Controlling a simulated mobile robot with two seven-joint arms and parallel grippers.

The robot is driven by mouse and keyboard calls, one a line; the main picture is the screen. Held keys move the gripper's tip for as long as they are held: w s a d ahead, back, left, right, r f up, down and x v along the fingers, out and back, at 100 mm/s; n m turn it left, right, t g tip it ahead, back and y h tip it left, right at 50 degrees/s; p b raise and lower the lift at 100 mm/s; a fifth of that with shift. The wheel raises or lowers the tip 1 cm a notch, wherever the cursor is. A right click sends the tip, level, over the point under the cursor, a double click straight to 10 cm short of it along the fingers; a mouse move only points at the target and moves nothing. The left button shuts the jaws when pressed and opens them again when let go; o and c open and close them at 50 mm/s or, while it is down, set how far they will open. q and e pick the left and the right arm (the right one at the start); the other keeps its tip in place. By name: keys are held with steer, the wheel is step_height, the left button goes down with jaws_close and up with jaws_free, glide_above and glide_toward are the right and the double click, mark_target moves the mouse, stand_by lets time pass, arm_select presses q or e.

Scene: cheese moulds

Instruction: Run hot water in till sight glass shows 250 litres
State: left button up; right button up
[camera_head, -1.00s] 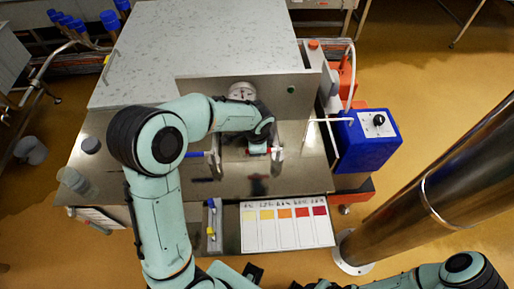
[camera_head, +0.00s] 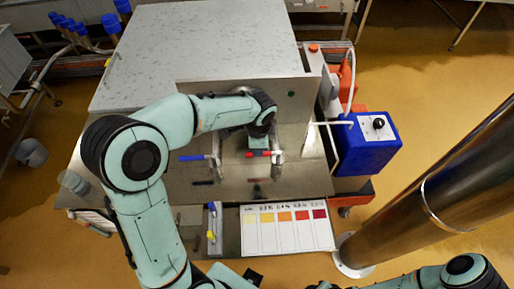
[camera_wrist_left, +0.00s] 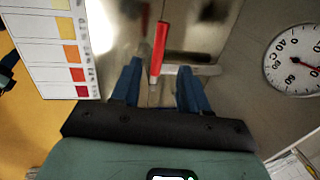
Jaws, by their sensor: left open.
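The red-handled tap (camera_head: 263,153) and the blue-handled tap (camera_head: 191,158) stand on the steel front of the vat. My left gripper (camera_wrist_left: 160,68) is open at the red tap. In the left wrist view the red handle (camera_wrist_left: 160,42) lies between and ahead of the blue fingers, with clear gaps on both sides. In the head view my left wrist largely hides the fingers. A round temperature dial (camera_wrist_left: 294,60) is at the right of the wrist view. I cannot make out a sight glass or its level. My right gripper is out of view.
A colour chart (camera_head: 285,229) lies at the front edge, beside a tray with a yellow and blue item (camera_head: 211,222). A blue box with a black knob (camera_head: 368,142) stands right. A clear cylinder (camera_head: 74,182) is left. A steel column (camera_head: 440,190) stands at right.

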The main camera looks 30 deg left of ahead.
arm_select(q)
step_height(320, 180, up, 7)
steer(key=s, duration=0.1)
steer(key=shift+d, duration=0.35)
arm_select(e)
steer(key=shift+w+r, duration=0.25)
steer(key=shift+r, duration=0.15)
arm_select(q)
steer(key=shift+f, duration=0.15)
stand_by(2.4)
